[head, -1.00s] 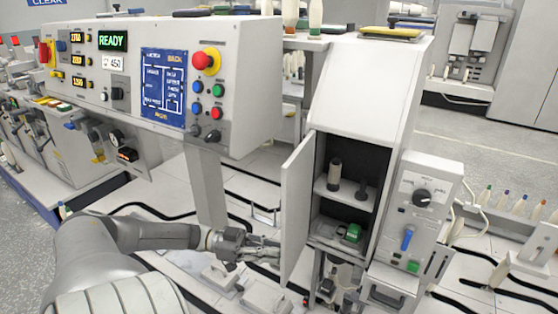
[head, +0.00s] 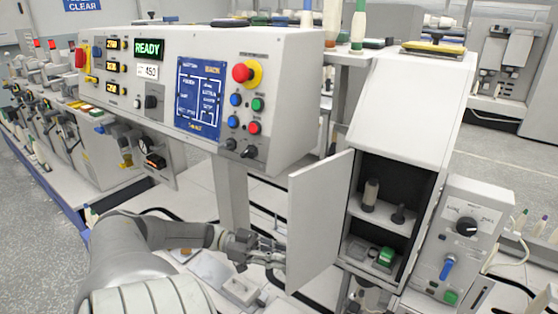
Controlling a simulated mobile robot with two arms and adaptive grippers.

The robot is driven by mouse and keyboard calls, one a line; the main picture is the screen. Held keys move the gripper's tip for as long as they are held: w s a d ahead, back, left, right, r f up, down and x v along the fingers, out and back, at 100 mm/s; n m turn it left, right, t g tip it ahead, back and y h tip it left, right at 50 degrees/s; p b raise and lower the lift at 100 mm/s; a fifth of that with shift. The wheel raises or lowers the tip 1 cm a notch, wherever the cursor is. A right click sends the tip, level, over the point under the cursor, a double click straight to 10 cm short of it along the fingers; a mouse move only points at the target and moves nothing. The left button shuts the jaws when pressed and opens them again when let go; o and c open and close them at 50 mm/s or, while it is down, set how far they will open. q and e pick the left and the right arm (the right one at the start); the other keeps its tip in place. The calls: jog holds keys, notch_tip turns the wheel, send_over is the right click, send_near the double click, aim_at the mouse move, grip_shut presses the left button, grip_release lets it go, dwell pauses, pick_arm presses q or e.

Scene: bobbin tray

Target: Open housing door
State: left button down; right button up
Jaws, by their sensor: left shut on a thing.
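The housing door (head: 318,220) is a pale grey panel hinged at the left side of the white housing (head: 412,105). It stands well open, swung out to the left. The housing's dark inside shows two shelves with a bobbin (head: 370,195), a dark spindle (head: 398,215) and a green part (head: 385,257). My left gripper (head: 276,256) is at the door's free edge, low down, and is shut on the door. Its fingertips are partly hidden at the edge, so the exact grip point is unclear. My right gripper is out of view.
A control panel (head: 292,100) with READY display and buttons stands above and left of my gripper, on a grey post (head: 233,195). A control box (head: 462,235) with knob and blue lever stands right of the housing. Floor left of the door is partly clear.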

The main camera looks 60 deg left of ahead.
pick_arm(q)
jog(key=shift+w+a+r, duration=0.25)
jog(key=shift+w+r, duration=0.1)
jog(key=shift+w, duration=0.1)
jog(key=c, duration=1.6)
grip_release()
jog(key=shift+c, duration=0.2)
jog(key=shift+o, duration=0.6)
jog(key=shift+w+f, duration=0.15)
jog(key=shift+w, duration=0.15)
jog(key=shift+d, duration=0.1)
jog(key=shift+s, duration=0.1)
jog(key=v, duration=1.2)
jog(key=shift+s+f, duration=0.2)
jog(key=shift+s, duration=0.1)
jog(key=shift+d, duration=0.15)
